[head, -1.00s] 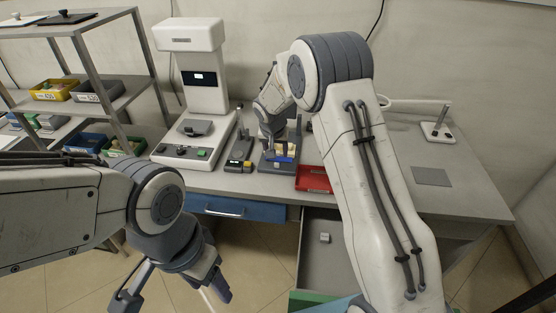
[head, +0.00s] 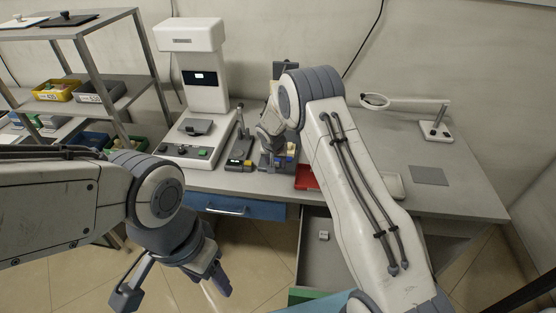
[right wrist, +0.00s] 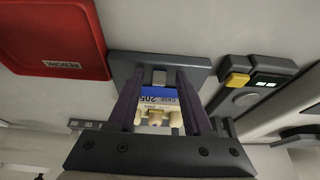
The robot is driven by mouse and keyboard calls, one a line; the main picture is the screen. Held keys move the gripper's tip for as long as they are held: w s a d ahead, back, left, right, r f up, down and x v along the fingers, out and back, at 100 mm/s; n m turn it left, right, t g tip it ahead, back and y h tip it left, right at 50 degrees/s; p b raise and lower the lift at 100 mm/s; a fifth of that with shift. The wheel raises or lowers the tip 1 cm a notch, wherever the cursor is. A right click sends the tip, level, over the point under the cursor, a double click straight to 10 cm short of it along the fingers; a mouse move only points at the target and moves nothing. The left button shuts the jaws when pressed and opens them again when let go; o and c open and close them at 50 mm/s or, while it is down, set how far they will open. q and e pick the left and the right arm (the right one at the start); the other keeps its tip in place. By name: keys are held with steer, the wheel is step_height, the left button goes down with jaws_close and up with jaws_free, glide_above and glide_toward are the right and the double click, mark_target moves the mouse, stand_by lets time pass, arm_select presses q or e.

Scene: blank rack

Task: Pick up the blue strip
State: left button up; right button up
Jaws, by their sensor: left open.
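The blue strip (right wrist: 160,92), with a white label reading about "CASE 205" and cream pegs (right wrist: 155,117) beside it, shows between the two dark fingers of my right gripper (right wrist: 161,82) in the right wrist view. The fingers stand apart on either side of it; whether they press on it I cannot tell. Behind it is a grey fixture (right wrist: 195,70). In the head view my right gripper (head: 282,159) is low over the fixture and mostly hides the strip. My left gripper (head: 172,288) is open and empty, in front of the bench.
A red tray marked REWORK (right wrist: 50,35) lies beside the fixture. A small dark device with a yellow button (head: 240,163) and a white machine (head: 198,122) stand left of it. An open drawer (head: 323,258) is below. The bench's right side has free room around a grey mat (head: 430,175).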

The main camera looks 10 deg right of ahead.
jaws_close()
steer(key=shift+r, duration=0.15)
